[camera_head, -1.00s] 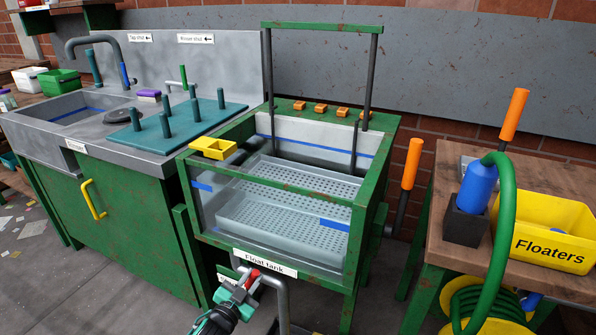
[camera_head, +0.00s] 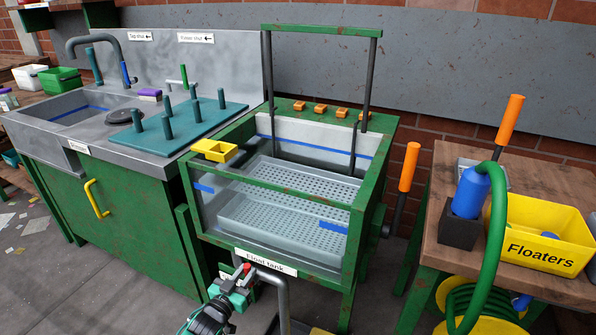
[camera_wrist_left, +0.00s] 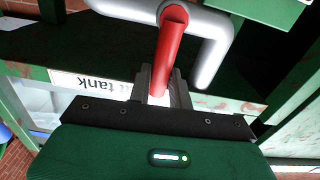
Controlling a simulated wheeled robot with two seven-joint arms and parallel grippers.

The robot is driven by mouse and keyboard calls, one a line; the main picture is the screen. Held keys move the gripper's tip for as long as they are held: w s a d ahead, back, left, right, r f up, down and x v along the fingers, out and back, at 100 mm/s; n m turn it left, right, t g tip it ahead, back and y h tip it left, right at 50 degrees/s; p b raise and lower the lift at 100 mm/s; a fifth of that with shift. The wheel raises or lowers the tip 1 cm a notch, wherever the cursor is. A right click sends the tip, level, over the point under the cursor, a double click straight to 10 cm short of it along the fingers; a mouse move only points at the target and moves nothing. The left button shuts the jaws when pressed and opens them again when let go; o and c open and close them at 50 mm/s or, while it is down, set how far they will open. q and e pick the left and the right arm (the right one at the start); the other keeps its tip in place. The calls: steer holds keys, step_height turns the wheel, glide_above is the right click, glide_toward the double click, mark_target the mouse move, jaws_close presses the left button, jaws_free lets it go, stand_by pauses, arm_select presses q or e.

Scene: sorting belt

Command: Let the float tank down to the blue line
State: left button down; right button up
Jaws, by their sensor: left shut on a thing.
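The float tank (camera_head: 357,240) is a green-framed, clear-walled tank with perforated trays inside. Blue lines mark its back wall and its side and front panes, one of them a blue strip (camera_head: 333,226) on the front. I cannot tell exactly where the water surface stands. A grey pipe (camera_head: 281,290) comes out under the tank's front, with a red valve handle (camera_wrist_left: 172,38) on it. My left gripper (camera_head: 242,278) is shut on the red handle, below the "Float tank" label; its fingers (camera_wrist_left: 163,88) close around the handle's end. My right gripper is not in view.
A grey sink unit (camera_head: 170,160) with a green cabinet adjoins the tank's left. At right, a wooden table (camera_head: 425,250) carries a yellow Floaters bin (camera_head: 540,248) and a blue hose nozzle (camera_head: 471,192). An orange-handled lever (camera_head: 409,167) stands beside the tank.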

arm_select(q)
steer(key=c, duration=1)
jaws_free()
steer(key=shift+a+f, duration=0.2)
steer(key=shift+a, duration=0.05)
steer(key=shift+d+r, duration=0.1)
steer(key=p+v, duration=0.4)
steer(key=v, duration=0.3)
steer(key=shift+s, duration=0.4)
steer(key=shift+r, duration=0.1)
